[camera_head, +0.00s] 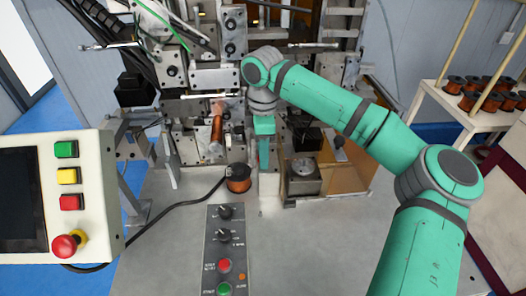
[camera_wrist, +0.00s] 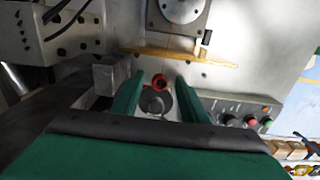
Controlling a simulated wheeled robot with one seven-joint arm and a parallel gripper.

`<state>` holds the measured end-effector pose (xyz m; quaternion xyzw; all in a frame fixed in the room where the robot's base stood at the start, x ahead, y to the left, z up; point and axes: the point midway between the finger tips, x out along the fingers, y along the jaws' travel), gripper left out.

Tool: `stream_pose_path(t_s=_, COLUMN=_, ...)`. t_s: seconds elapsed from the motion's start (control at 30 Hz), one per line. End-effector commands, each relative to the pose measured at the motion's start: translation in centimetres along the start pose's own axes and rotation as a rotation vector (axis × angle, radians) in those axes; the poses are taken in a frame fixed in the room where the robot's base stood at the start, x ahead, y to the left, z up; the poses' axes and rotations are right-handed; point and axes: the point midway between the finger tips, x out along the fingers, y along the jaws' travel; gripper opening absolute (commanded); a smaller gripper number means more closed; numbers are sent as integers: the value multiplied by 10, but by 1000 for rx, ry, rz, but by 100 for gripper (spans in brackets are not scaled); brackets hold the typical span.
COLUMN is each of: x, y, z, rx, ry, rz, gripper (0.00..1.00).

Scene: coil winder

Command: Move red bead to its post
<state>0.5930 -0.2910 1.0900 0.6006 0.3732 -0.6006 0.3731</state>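A small red-orange ring, which looks like the red bead (camera_wrist: 159,82), shows between my fingertips in the wrist view. Its centre is dark, and a round grey part (camera_wrist: 156,101) shows just below it in the picture. My gripper (camera_wrist: 161,77) is open, with a visible gap between each green finger and the ring. In the head view my gripper (camera_head: 264,165) points down in front of the winder, and I cannot make out the bead there. I cannot tell which part is the bead's post.
A copper wire spool (camera_head: 238,180) stands left of my gripper. A grey block with a round top (camera_head: 303,178) stands to the right, by an orange-brown panel (camera_head: 345,178). A button panel (camera_head: 225,250) lies in front. Bare table (camera_head: 320,250) is free at front right.

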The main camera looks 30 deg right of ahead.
Motion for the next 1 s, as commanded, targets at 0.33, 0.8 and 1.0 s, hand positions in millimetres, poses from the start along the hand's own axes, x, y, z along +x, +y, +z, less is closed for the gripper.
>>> stream_pose_path(t_s=0.33, x=-21, y=1, z=0, rx=0, ry=1, rz=2, gripper=40)
stream_pose_path(t_s=0.8, x=-98, y=0, z=0, rx=0, ry=1, rz=1, gripper=40)
stream_pose_path(t_s=1.0, x=-108, y=0, z=0, rx=0, ry=0, rz=-1, gripper=40)
